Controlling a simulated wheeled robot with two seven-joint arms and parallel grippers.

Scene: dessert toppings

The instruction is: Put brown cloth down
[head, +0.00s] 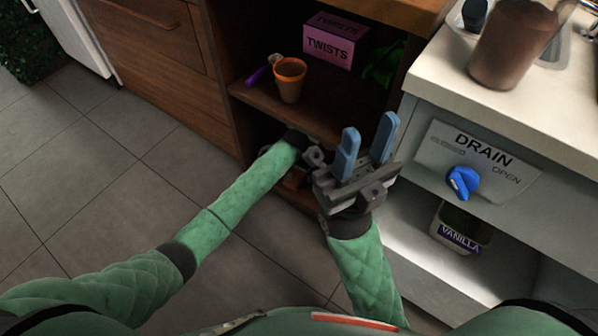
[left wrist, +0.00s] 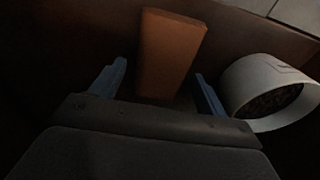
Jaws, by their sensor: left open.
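The brown cloth (left wrist: 172,50), a flat folded rectangle, lies on the dark lower shelf in the left wrist view. My left gripper (left wrist: 160,80) is open, with its blue fingers apart on either side of the cloth's near end; I see no grip on it. In the head view my left arm reaches into the lower compartment of the wooden cabinet, where its fingers are hidden. My right gripper (head: 369,132) is raised in front of the cabinet, empty, with its fingers apart.
A white round container (left wrist: 268,92) with dark contents stands right of the cloth. The upper shelf (head: 325,107) holds an orange cup (head: 289,80) and a pink TWISTS box (head: 336,42). A white counter with a blue DRAIN knob (head: 463,182) and a VANILLA container (head: 460,236) are right.

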